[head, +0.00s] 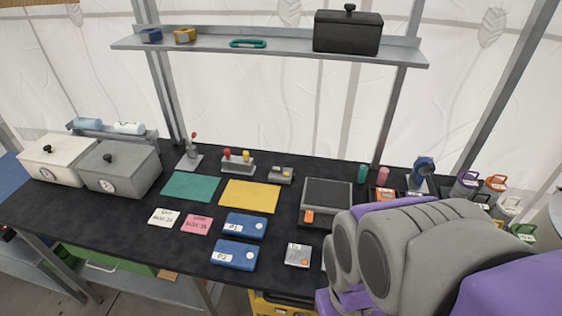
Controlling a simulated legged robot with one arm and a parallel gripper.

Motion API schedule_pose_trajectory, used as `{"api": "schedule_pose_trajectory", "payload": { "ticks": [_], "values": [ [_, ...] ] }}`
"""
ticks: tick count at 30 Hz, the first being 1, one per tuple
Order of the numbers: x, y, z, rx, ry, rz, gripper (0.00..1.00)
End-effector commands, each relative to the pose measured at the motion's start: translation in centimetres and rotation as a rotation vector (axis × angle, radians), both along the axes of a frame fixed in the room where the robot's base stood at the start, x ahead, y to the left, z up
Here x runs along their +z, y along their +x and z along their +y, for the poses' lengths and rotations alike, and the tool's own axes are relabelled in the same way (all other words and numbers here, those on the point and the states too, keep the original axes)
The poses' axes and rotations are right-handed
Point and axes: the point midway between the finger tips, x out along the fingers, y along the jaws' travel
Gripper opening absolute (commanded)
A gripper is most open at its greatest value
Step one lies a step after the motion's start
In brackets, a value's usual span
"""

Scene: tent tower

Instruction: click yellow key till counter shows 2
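A small grey device (281,174) with a yellowish patch on top stands on the black table, behind the yellow mat. It is too small to tell whether the patch is a key or whether a counter reading shows. To its left is a grey block (238,163) with one red and one yellow knob standing up from it. No counter digits can be read anywhere. My arm fills the lower right and hides that part of the table. My gripper is not visible, so its hold and opening do not show.
The black table (125,218) holds a green mat (191,187), a yellow mat (249,196), blue boxes (245,225), two lidded bins (122,168), a joystick (191,155) and a grey scale-like plate (327,193). A shelf (280,52) with a black box (347,33) hangs above.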

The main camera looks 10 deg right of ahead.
Motion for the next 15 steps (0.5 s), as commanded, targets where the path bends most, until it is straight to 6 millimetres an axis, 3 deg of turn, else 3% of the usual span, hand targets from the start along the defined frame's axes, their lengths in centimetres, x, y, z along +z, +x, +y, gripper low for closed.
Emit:
{"api": "schedule_pose_trajectory", "payload": {
  "ticks": [8, 15],
  "values": [
    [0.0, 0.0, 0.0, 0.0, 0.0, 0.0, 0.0],
    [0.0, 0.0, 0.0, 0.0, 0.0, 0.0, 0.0]
  ]
}}
